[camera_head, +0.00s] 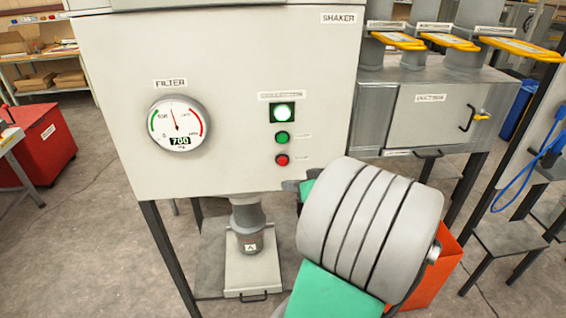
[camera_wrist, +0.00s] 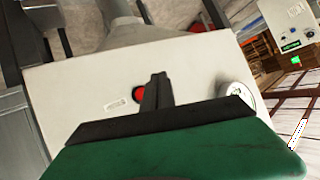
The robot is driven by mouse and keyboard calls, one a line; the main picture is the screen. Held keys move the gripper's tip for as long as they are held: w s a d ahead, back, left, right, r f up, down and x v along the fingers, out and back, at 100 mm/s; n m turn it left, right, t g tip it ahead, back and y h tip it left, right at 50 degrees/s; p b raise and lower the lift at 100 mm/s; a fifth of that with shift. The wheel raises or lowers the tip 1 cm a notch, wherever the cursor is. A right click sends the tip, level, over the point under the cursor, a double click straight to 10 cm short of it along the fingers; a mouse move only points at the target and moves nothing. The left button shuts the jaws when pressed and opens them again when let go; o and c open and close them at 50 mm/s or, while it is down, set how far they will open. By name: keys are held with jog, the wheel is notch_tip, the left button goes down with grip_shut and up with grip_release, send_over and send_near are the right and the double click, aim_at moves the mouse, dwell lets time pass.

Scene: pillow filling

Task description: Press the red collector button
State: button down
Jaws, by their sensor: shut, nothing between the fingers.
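The red button (camera_head: 282,160) is the lowest control on the front of the pale grey shaker cabinet (camera_head: 240,60). My gripper (camera_wrist: 158,78) is shut and empty in front of the panel.
A filter gauge (camera_head: 179,123) reading 700 is left of the buttons. A grey duct (camera_head: 247,215) runs below the cabinet. An orange-red bin (camera_head: 440,265) is partly behind my arm. A metal box with yellow handles (camera_head: 440,110) stands to the right.

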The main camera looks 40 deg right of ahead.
aim_at(283, 161)
jog(key=shift+w+d, duration=0.65)
jog(key=shift+w, duration=0.3)
jog(key=shift+w+d, duration=0.65)
jog(key=shift+w, duration=0.35)
jog(key=shift+w+d, duration=0.65)
jog(key=shift+w, duration=0.3)
jog(key=shift+w+d, duration=0.25)
jog(key=shift+w, duration=0.05)
jog(key=shift+w+d, duration=0.25)
jog(key=shift+w, duration=0.2)
dwell(0.4)
jog(key=shift+s+b, duration=0.1)
jog(key=shift+b, duration=0.2)
jog(key=shift+s+a, duration=0.5)
jog(key=shift+s, duration=0.15)
